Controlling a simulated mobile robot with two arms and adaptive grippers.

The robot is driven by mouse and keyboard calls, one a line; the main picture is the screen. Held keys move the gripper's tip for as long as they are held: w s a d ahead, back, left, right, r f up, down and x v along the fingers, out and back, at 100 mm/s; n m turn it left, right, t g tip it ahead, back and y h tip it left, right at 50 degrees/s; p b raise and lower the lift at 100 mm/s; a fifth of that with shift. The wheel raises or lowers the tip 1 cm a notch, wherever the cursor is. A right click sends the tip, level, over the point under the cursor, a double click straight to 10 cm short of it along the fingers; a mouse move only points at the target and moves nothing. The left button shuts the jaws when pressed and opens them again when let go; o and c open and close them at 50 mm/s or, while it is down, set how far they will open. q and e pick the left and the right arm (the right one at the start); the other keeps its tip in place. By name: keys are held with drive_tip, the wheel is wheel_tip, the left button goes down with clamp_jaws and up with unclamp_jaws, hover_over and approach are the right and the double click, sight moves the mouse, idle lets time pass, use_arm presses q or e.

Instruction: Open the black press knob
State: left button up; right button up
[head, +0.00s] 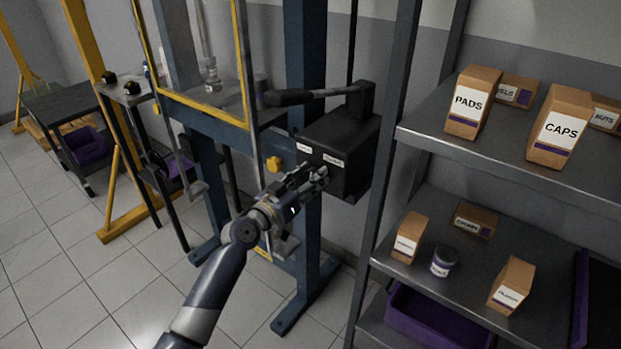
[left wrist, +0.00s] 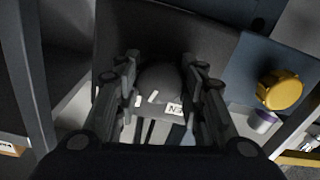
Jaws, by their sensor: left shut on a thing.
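The black press knob (left wrist: 160,80) is a dark round knob on the face of the black press box (head: 343,140). My left gripper (head: 318,175) is at the front of this box, and its fingers hide the knob in the head view. In the left wrist view the fingers of my left gripper (left wrist: 172,75) stand on either side of the knob and are shut on it. A white label (left wrist: 175,109) below the knob shows partly, with the letters "EN". My right gripper is not in view.
A yellow knob (head: 273,164) sits on the blue press frame left of the box. A black lever (head: 310,95) extends above the box. A grey shelf (head: 480,150) with cardboard boxes stands close on the right. Tiled floor (head: 60,260) is clear at the left.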

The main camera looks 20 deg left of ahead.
use_arm(q)
drive_tip(key=n, duration=0.5)
drive_tip(key=shift+n, duration=0.3)
drive_tip(key=shift+n+p, duration=0.45)
drive_tip(key=shift+n, duration=1.45)
drive_tip(key=o, duration=1.1)
drive_tip(key=v, duration=1.2)
drive_tip(key=shift+r, duration=0.1)
